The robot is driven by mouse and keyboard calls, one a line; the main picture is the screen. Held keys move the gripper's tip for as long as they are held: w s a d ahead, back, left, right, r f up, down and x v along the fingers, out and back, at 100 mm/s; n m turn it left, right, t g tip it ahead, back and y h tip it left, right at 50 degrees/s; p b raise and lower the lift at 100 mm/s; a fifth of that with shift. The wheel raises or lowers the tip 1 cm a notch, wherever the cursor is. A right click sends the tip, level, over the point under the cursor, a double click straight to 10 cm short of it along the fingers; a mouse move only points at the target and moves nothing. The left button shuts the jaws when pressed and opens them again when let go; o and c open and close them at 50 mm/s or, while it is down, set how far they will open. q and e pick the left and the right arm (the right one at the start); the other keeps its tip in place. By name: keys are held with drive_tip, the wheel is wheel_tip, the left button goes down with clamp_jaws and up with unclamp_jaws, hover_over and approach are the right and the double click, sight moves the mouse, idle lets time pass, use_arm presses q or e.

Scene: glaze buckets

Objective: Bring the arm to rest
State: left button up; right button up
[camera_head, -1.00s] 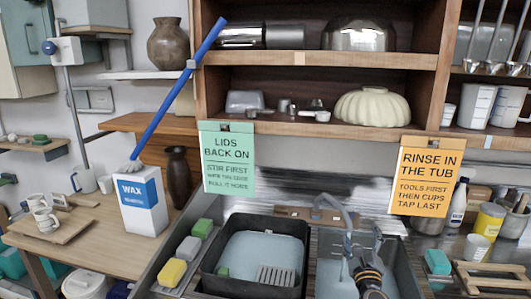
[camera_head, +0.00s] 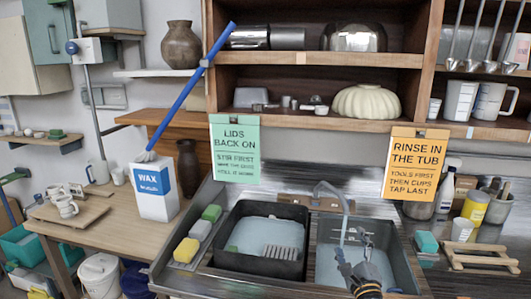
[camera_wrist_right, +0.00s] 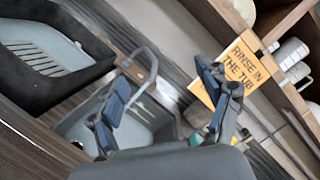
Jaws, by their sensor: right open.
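My right gripper (camera_head: 362,268) shows at the bottom of the head view, in front of the right-hand sink basin (camera_head: 400,262). In the right wrist view my right gripper (camera_wrist_right: 172,100) has its two blue-padded fingers spread wide, with nothing between them. The basin (camera_wrist_right: 72,128) and the curved faucet (camera_wrist_right: 142,62) lie beyond the fingers there. The gripper appears to be above the sink and apart from it, though the exact height is hard to tell. My left gripper is in neither view.
A black tub (camera_head: 228,257) of water stands left of the basin, beside sponges (camera_head: 186,250). A wax box (camera_head: 154,190) with a blue-handled tool stands on the wooden table (camera_head: 110,215). An orange sign (camera_head: 415,165) and a green sign (camera_head: 235,150) hang from the shelf (camera_head: 320,125).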

drive_tip(key=s+a+f+n+g+y, duration=0.3)
drive_tip(key=s+a+f+n+g, duration=0.3)
drive_tip(key=s+n, duration=0.4)
drive_tip(key=s+a+f+n+g+y, duration=0.3)
drive_tip(key=s+a+f+n, duration=0.3)
drive_tip(key=s+n, duration=0.4)
drive_tip(key=s+d+f+n+g+h, duration=0.2)
drive_tip(key=s+d, duration=0.1)
drive_tip(key=s, duration=0.5)
drive_tip(key=s+d+f+n+g+h, duration=0.2)
drive_tip(key=s+d+g, duration=0.1)
drive_tip(key=s, duration=0.6)
drive_tip(key=s+d+f+n+g+h, duration=0.2)
drive_tip(key=s+d+f, duration=0.1)
drive_tip(key=s, duration=0.5)
wheel_tip(320, 180, down, 32)
drive_tip(key=s+g+b, duration=0.2)
drive_tip(key=b, duration=0.4)
use_arm(q)
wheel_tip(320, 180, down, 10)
drive_tip(key=b, duration=0.4)
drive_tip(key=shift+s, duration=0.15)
use_arm(e)
drive_tip(key=s+d+f, duration=0.3)
drive_tip(key=s+f, duration=1.3)
drive_tip(key=f, duration=0.3)
drive_tip(key=shift+g, duration=0.4)
